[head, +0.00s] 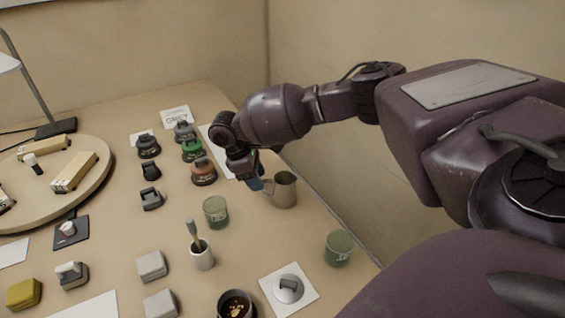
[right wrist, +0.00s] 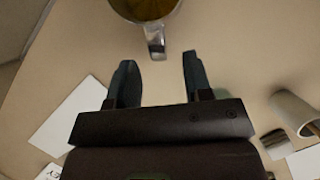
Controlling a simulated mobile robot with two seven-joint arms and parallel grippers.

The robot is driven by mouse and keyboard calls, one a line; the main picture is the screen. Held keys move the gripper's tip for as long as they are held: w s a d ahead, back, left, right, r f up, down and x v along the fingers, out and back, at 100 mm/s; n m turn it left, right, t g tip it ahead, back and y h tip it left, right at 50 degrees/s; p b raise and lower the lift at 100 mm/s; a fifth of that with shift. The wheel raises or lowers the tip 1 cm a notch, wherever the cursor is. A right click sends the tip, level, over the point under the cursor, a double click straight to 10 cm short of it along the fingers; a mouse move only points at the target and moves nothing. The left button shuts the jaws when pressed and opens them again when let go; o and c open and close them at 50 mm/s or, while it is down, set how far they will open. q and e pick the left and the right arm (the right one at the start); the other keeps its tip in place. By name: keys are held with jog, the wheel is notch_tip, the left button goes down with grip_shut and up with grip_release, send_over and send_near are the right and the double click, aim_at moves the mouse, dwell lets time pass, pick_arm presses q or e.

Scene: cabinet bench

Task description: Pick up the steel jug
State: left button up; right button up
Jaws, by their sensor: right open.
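The steel jug (head: 285,191) stands upright near the right edge of the bench in the head view, its handle on the left side. My right gripper (head: 257,183) is at the handle side of the jug. In the right wrist view the jug (right wrist: 148,8) is cut off at the top, and its handle (right wrist: 156,42) points toward my right gripper (right wrist: 159,66). The two fingers are apart with nothing between them; the handle lies just beyond the fingertips, roughly in line with the gap. My left gripper is in neither view.
A green glass (head: 215,211) stands left of the jug, and another green glass (head: 339,248) is near the front right edge. A cup with a brush (head: 202,256) stands in front. Walls rise behind and right.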

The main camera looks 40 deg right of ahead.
jog(key=b+x, duration=0.1)
jog(key=x, duration=0.3)
jog(key=shift+f, duration=0.45)
grip_shut()
